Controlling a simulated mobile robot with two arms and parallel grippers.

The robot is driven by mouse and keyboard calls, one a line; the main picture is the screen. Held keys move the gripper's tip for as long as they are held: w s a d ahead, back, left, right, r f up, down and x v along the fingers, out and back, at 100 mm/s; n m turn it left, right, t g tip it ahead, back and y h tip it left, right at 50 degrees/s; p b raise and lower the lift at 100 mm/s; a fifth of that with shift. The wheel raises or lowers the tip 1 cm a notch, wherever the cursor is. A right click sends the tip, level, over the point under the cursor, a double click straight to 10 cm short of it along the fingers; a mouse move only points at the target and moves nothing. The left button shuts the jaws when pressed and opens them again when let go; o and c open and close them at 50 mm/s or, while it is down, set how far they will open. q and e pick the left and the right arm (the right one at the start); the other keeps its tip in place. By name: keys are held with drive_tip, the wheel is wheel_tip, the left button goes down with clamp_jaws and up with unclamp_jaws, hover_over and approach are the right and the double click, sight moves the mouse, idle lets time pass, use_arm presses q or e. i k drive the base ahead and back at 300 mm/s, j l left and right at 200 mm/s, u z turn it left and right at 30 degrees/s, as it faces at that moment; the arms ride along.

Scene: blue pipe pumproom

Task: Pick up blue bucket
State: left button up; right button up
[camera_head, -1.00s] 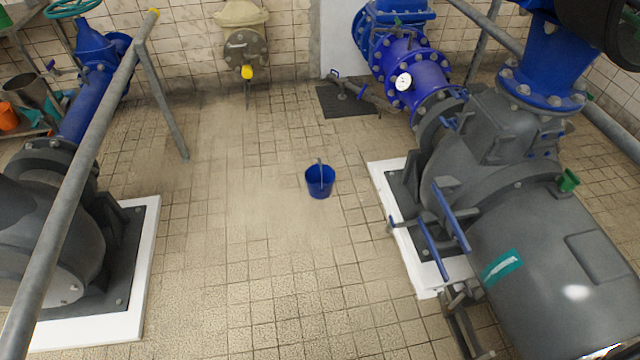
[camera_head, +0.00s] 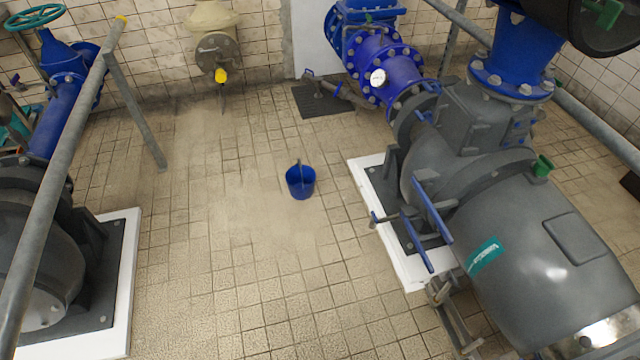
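The blue bucket (camera_head: 301,184) stands upright on the tiled floor, a little left of the picture's middle. Its handle rises above the rim. It is open at the top, and nothing touches it. Neither of my grippers shows in the head view.
A grey pump (camera_head: 540,250) on a white plinth (camera_head: 404,262) fills the right side. Another pump (camera_head: 50,260) and a slanting grey railing (camera_head: 62,160) are at the left. A dark floor mat (camera_head: 318,100) lies near the back wall.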

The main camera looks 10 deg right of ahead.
sight(300, 179)
drive_tip(key=i+j+z, duration=0.75)
drive_tip(key=k+l, duration=0.1)
